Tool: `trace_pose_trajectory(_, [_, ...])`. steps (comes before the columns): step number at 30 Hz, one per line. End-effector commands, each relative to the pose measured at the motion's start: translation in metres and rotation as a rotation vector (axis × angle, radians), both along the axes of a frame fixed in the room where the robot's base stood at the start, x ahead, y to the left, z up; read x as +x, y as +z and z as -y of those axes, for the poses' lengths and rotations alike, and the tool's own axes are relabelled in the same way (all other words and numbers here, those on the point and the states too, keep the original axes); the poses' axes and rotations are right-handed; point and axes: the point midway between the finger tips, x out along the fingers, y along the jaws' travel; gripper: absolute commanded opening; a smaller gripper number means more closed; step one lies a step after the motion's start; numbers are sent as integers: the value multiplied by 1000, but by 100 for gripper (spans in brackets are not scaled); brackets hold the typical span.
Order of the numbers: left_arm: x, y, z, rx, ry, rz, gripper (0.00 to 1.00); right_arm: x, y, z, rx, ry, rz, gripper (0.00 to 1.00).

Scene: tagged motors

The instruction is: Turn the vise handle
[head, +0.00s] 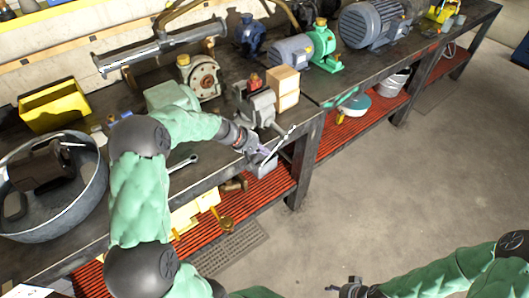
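The grey vise (258,106) is mounted at the front edge of the dark workbench, right of centre in the head view. Its handle (284,140) is a thin, light metal rod slanting down to the left in front of the vise. My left gripper (263,154) is at the vise front, close to the handle's lower part. Its fingers are small and overlap the vise parts, so I cannot tell whether they touch or grip the handle. My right gripper (340,288) is low at the bottom edge, far from the vise, and partly cut off.
A green pump (322,46) and motors (372,24) are farther right on the bench. A wrench (184,163), a yellow bin (54,105) and a round metal tub (92,196) are left. The floor at right is clear.

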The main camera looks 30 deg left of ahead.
Motion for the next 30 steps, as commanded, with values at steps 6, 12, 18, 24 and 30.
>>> trace_pose_trajectory(6, [-1,-11,1,-17,-2,38,0,0,-26,0,0,0,0,54])
trace_pose_trajectory(12, [0,-19,0,-17,-1,37,0,0,-45,0,0,0,0,54])
trace_pose_trajectory(18, [3,-29,2,-17,-1,36,0,0,-57,0,0,0,0,54])
trace_pose_trajectory(24, [12,-41,7,-19,-3,35,0,0,-67,0,0,0,0,54])
trace_pose_trajectory(30, [23,-50,10,-17,-1,36,0,0,-73,0,0,0,0,54])
